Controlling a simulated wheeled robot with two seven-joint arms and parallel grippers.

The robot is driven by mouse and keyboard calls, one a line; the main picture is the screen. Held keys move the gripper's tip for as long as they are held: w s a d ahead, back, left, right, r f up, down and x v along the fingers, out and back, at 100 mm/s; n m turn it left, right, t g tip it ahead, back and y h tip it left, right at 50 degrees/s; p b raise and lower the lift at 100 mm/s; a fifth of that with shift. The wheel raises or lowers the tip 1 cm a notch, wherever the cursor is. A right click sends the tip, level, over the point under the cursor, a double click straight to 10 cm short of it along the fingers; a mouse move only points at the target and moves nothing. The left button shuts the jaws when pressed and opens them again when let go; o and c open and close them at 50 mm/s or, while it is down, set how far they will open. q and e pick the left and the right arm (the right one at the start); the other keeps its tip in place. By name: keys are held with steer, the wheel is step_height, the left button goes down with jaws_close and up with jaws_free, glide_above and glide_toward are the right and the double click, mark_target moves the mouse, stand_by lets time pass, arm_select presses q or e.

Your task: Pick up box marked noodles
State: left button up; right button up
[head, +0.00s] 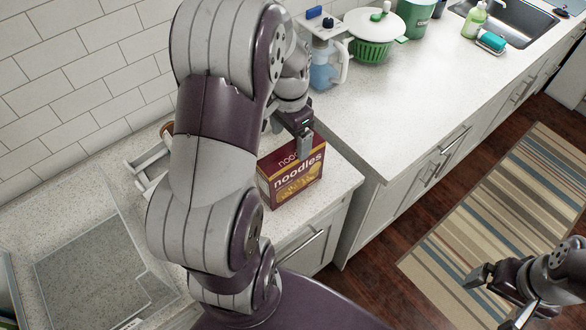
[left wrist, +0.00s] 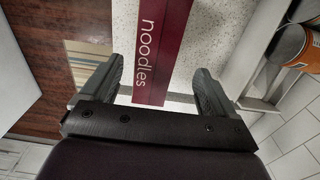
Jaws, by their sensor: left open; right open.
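The dark red box marked noodles (head: 290,182) stands upright on the light speckled counter, partly behind my left gripper. My left gripper (head: 302,145) is over the box's top, seen from the side. In the left wrist view the box's narrow top (left wrist: 160,45) with the word noodles lies between the two open fingers (left wrist: 158,92). There is a gap on each side, and no finger visibly touches it. My right gripper (head: 476,288) is at the lower right over the striped rug, open and empty, far from the box.
A pale rack (head: 148,166) stands on the counter left of my left arm. A blue-and-clear pitcher (head: 323,65) and a green-and-white salad spinner (head: 374,35) stand behind the box. An orange-labelled can (left wrist: 301,48) shows in the left wrist view.

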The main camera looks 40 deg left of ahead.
mark_target(292, 151)
arm_select(q)
steer(key=f, duration=0.1)
steer(key=f+p, duration=0.1)
steer(key=f, duration=0.2)
steer(key=shift+s+d+f, duration=0.15)
steer(key=shift+s+d, duration=0.05)
steer(key=shift+d, duration=0.1)
steer(key=shift+w+f, duration=0.1)
steer(key=shift+f, duration=0.35)
steer(key=c, duration=1.3)
jaws_close()
steer(key=shift+r, duration=0.1)
